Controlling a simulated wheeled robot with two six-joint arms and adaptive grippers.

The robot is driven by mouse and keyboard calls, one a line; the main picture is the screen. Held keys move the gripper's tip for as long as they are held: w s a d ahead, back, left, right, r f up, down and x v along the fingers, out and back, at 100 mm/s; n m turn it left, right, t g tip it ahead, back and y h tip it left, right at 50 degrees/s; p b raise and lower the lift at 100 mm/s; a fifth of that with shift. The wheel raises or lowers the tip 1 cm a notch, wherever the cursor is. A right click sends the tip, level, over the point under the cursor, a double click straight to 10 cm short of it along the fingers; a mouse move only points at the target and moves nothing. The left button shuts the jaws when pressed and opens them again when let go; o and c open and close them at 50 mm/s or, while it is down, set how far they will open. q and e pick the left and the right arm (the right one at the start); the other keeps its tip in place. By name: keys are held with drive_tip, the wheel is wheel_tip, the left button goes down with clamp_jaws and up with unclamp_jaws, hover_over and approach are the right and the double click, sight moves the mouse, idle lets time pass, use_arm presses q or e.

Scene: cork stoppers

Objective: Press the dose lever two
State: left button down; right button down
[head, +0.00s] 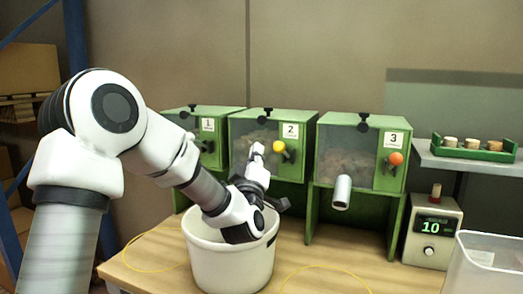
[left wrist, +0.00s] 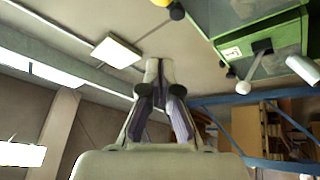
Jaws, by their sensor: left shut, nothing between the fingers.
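Dispenser two (head: 240,128) is a green box with a clear front, a label "2" and a lever with a yellow knob (head: 278,146). My left gripper (head: 257,150) is shut and empty, pointing up in front of this dispenser, just left of the yellow knob. A small gap shows between them in the head view. The gripper and wrist hide the lower part of dispenser two. In the left wrist view the shut fingertips (left wrist: 158,70) point up, with a yellow knob (left wrist: 160,3) cut off at the top edge. My right gripper is in neither view.
A white bucket (head: 225,268) stands on the wooden table below my left wrist. Dispenser one (head: 213,157) and dispenser three (head: 365,165), with an orange knob (head: 395,158), flank dispenser two. A clear bin (head: 485,265) is front right.

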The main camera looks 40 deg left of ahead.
use_arm(q)
drive_tip(key=p+x, duration=0.3)
drive_tip(key=x, duration=0.5)
drive_tip(key=d+f, duration=0.1)
drive_tip(key=w+d+f+p, duration=0.1)
drive_tip(key=f, duration=0.1)
drive_tip(key=shift+w+d, duration=0.2)
drive_tip(key=shift+d, duration=0.1)
drive_tip(key=shift+a, duration=0.1)
wheel_tip(320, 180, down, 7)
drive_tip(key=s+n+t+y+b, duration=0.2)
drive_tip(key=y+b, duration=0.2)
drive_tip(key=b, duration=1.6)
drive_tip(key=shift+d+n+t, duration=0.25)
drive_tip(key=shift+n+t, duration=0.05)
drive_tip(key=shift+n, duration=0.1)
drive_tip(key=shift+r, duration=0.1)
